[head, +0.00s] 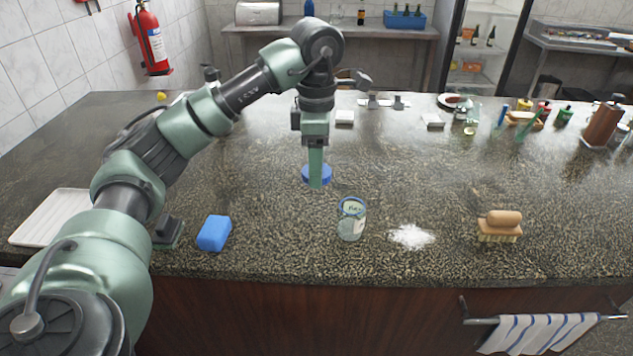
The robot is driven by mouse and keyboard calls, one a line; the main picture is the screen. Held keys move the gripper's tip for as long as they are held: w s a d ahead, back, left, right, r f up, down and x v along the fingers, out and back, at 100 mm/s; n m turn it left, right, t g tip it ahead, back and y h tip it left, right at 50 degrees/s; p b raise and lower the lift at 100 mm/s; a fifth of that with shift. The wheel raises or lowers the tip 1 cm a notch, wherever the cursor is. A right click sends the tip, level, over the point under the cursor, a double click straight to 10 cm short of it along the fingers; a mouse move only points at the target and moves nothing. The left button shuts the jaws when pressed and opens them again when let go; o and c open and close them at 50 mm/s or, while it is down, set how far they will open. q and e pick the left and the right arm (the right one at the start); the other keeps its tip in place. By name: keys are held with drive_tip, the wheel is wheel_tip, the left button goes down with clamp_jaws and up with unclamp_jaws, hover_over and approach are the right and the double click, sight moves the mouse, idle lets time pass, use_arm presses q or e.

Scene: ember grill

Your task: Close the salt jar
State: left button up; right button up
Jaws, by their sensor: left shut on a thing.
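The salt jar (351,220) is a small clear jar with a pale label. It stands upright on the speckled stone counter near the front edge, and no lid shows on it. My left gripper (317,178) points straight down, behind and slightly left of the jar. It is shut on a round blue lid (306,175), which is apart from the jar. I cannot tell whether the lid touches the counter. My right gripper is not in view.
A white salt pile (411,236) lies right of the jar, with a wooden brush (500,226) farther right. A blue sponge (214,233) and a white ribbed tray (50,217) are at left. Bottles and small items crowd the back right.

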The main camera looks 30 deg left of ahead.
use_arm(q)
drive_tip(key=shift+r, duration=0.25)
drive_tip(key=shift+s+d+f+m, duration=0.15)
drive_tip(key=shift+d+f+m, duration=0.15)
drive_tip(key=shift+m, duration=0.2)
drive_tip(key=s+d+f+m, duration=0.5)
drive_tip(key=s+d+m, duration=0.1)
drive_tip(key=m, duration=0.5)
drive_tip(key=s+d+f+m, duration=0.5)
drive_tip(key=s+m, duration=0.3)
drive_tip(key=m, duration=0.4)
drive_tip(key=shift+s+d+f, duration=0.25)
drive_tip(key=shift+d+f, duration=0.15)
drive_tip(key=shift+d, duration=0.5)
drive_tip(key=shift+d, duration=0.1)
